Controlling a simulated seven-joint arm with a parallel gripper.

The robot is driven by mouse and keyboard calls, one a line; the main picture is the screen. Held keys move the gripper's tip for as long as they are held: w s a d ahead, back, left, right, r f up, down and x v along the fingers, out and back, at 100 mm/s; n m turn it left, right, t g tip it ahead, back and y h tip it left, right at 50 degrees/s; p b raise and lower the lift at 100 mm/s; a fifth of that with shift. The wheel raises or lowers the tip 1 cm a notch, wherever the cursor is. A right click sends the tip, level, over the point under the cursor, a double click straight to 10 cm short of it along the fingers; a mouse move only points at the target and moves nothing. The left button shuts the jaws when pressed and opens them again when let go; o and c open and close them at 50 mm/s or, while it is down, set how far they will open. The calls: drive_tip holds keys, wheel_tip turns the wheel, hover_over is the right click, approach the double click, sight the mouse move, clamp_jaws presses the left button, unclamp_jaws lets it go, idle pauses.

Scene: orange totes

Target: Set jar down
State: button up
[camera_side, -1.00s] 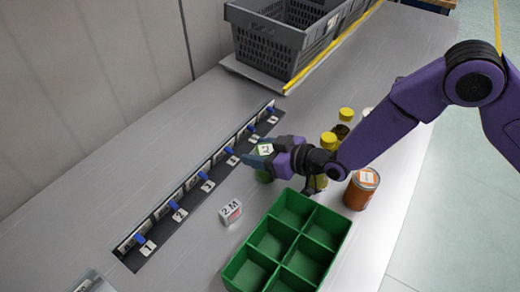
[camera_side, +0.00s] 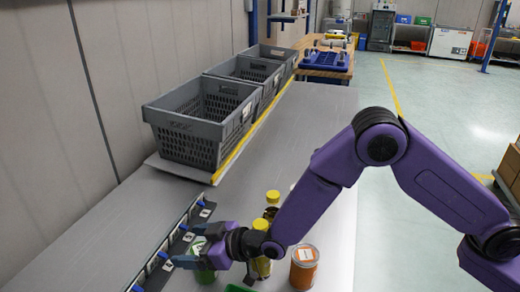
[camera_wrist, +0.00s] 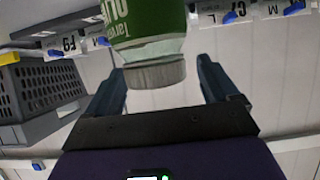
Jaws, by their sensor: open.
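The jar is green with white lettering and a pale grey lid. In the wrist view the jar (camera_wrist: 148,22) hangs in from the top edge, lid nearest me, its other end cut off. My gripper (camera_wrist: 163,82) is open, with a dark finger on each side of the lid and a visible gap on the right. In the side view my gripper (camera_side: 186,247) is low beside the labelled strip, and the green jar (camera_side: 205,276) shows below it, partly hidden by the fingers. I cannot tell whether its base touches the table.
A dark strip with blue clips and number tags (camera_side: 172,246) runs along the left. Yellow-lidded jars (camera_side: 272,197) and an orange can (camera_side: 303,268) stand right of my gripper. A green divided box (camera_side: 238,288) is at the bottom edge. Grey crates (camera_side: 190,150) stand behind.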

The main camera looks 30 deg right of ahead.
wheel_tip(320, 180, up, 19)
drive_tip(key=w+d+m+t+h, duration=0.1)
drive_tip(key=d+m+h, duration=0.1)
drive_tip(key=d, duration=0.8)
drive_tip(key=w+d+r+m+t+h, duration=0.1)
drive_tip(key=d+m+t+h, duration=0.1)
drive_tip(key=d, duration=0.7)
drive_tip(key=shift+w+d+r+m+h, duration=0.2)
drive_tip(key=shift+d+m+h, duration=0.15)
drive_tip(key=shift+m+h, duration=0.3)
